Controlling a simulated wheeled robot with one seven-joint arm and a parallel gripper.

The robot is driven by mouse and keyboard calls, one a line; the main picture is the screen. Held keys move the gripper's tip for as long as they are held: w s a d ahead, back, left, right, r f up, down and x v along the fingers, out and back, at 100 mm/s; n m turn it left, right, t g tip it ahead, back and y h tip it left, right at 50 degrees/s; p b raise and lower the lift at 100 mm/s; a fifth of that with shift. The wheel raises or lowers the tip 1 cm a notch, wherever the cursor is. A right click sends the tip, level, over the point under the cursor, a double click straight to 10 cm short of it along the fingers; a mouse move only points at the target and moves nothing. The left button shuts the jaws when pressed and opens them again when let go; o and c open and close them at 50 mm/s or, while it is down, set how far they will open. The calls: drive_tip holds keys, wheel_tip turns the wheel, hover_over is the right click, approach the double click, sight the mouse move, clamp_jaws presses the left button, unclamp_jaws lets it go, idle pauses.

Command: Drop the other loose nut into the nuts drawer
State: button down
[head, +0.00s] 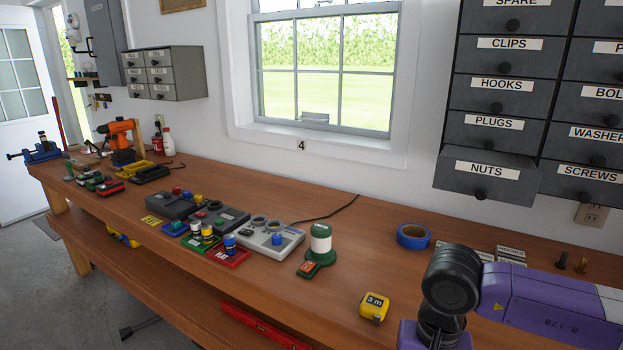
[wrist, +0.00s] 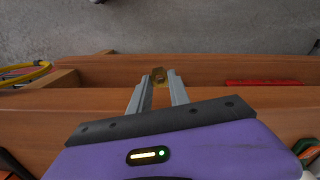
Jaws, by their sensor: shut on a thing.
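In the head view my arm is at the lower right and the gripper itself is out of sight. The nuts drawer (head: 486,177), dark grey with a white NUTS label, is in the bottom row of the wall cabinet at the right. It sticks out further than the drawers above it. Its inside is hidden from this angle.
The SCREWS drawer (head: 588,182) is right of the nuts drawer. Blue tape (head: 413,236), a yellow tape measure (head: 374,307) and a green-and-white device (head: 320,248) stand on the workbench (head: 345,235). Two bolt-like pieces (head: 572,263) stand at the right. A red level (wrist: 263,83) lies below.

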drive_tip(key=shift+w+a+f+n, duration=0.2)
drive_tip(key=shift+a+f+n, duration=0.3)
drive_tip(key=shift+a+f, duration=0.7)
drive_tip(key=shift+d, duration=0.15)
